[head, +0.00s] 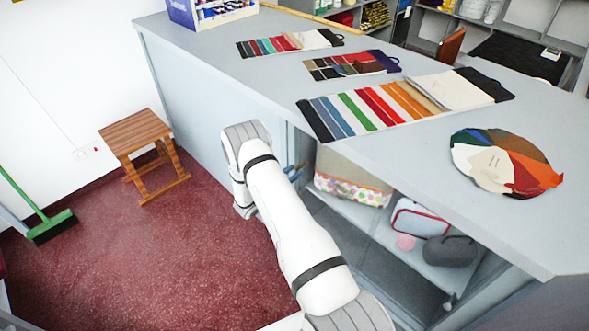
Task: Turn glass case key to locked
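I cannot make out a glass case, its lock or its key in the head view. My gripper is not visible; my white arm reaches up from the bottom, bends near the counter front and hides part of it. Small blue items (291,172) show just right of the arm's bend, at the edge of the open shelving; I cannot tell what they are.
The grey counter (240,85) carries a striped swatch card (375,108), smaller swatch cards (345,65) and a round colour fan (500,162). Bags (345,178) sit on shelves below. A wooden stool (140,135) and green broom (50,225) stand left. Red carpet (150,250) between is clear.

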